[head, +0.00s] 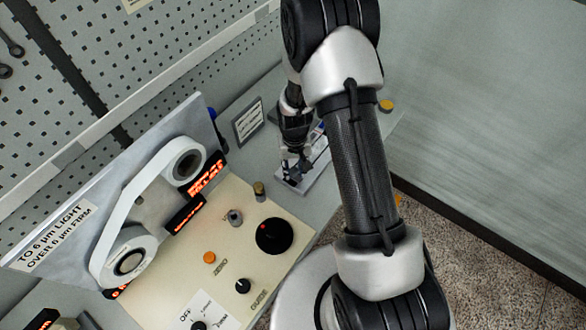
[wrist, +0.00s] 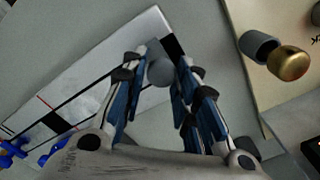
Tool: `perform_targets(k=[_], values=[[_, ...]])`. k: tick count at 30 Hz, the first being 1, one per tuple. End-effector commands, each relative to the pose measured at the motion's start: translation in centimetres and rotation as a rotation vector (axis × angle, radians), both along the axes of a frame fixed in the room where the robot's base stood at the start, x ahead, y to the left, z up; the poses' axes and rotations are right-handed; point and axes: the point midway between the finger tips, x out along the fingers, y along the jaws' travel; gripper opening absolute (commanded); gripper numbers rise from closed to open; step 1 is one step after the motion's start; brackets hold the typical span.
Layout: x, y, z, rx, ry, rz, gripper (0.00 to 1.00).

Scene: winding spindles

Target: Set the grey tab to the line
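The grey tab (wrist: 160,71) shows in the wrist view as a rounded grey piece between the fingertips of my gripper (wrist: 160,78). The fingers stand on both sides of it, close to its edges; whether they press on it I cannot tell. The tab is at the upper right end of a white plate (wrist: 95,65) with a long dark slot. A thin red line (wrist: 44,103) crosses the plate toward its lower left end, well away from the tab. In the head view my gripper (head: 294,165) is low over the plate (head: 318,172), and the tab is hidden.
A brass knob (wrist: 288,62) and a grey post stand right of my gripper in the wrist view. Blue parts (wrist: 12,150) lie at the lower left. In the head view, a panel with a black dial (head: 274,236) and a tape-wound spindle board (head: 130,215) are on the left.

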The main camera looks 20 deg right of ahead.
Motion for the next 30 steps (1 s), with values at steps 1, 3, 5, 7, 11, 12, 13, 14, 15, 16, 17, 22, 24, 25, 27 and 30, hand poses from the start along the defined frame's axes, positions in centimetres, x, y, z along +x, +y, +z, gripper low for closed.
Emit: perform_targets(k=[1, 3, 5, 7, 11, 12, 13, 14, 15, 16, 17, 22, 24, 25, 27, 30], values=[[0.3, -0.1, 0.1, 0.000, -0.008, -0.002, 0.31], [0.3, -0.1, 0.1, 0.000, -0.008, -0.002, 0.35], [0.3, -0.1, 0.1, 0.000, -0.007, -0.001, 0.39], [0.2, 0.0, 0.1, 0.000, -0.006, -0.001, 0.44], [0.2, 0.0, 0.1, 0.000, -0.005, -0.001, 0.46], [0.2, 0.0, 0.1, 0.000, -0.005, -0.001, 0.46], [0.2, 0.0, 0.1, 0.000, -0.005, -0.001, 0.46], [0.2, 0.0, 0.1, 0.000, -0.004, -0.001, 0.46], [0.1, 0.0, 0.0, 0.000, -0.004, -0.001, 0.46], [0.1, 0.0, 0.1, 0.000, -0.004, -0.001, 0.46], [0.2, 0.0, 0.1, 0.000, -0.004, -0.001, 0.46], [0.3, 0.0, 1.6, 0.000, -0.008, -0.001, 0.46], [0.2, 0.0, 2.8, 0.000, -0.008, -0.001, 0.46], [0.3, 0.0, 3.5, -0.001, -0.010, -0.001, 0.46], [0.3, 0.0, 5.1, -0.001, -0.011, -0.001, 0.46], [0.3, 0.0, 7.3, -0.001, -0.010, -0.001, 0.46]])
